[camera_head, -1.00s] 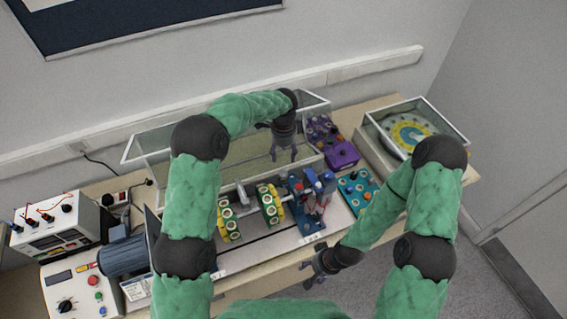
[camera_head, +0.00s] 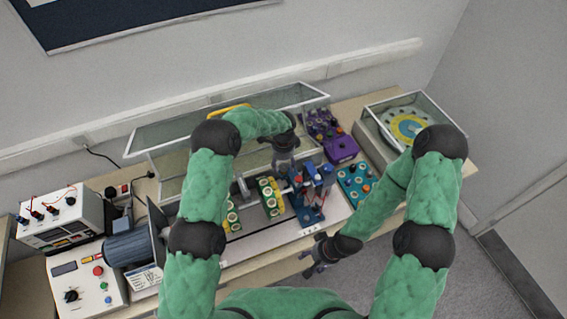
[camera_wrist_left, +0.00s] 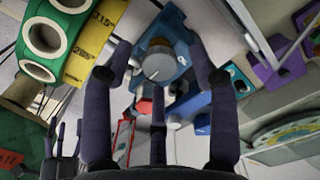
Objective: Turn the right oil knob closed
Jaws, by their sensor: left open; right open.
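A blue device (camera_head: 307,205) with blue and red parts on top stands at the middle right of the bench. In the left wrist view a round grey knob (camera_wrist_left: 158,66) sits on a blue block, with a red part just below it. I cannot tell whether this is the right oil knob. My left gripper (camera_head: 290,170) hangs over the back of the blue device. In the wrist view its open fingers (camera_wrist_left: 161,78) spread around the knob, with no clear contact. My right gripper (camera_head: 312,255) is open and empty at the bench's front edge.
Green-and-yellow bearing blocks (camera_head: 271,197) stand left of the blue device. A purple box (camera_head: 342,148) and a teal knob panel (camera_head: 356,184) are to its right. A glass cover (camera_head: 160,140) stands behind. A cased dial (camera_head: 407,128) sits at the far right.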

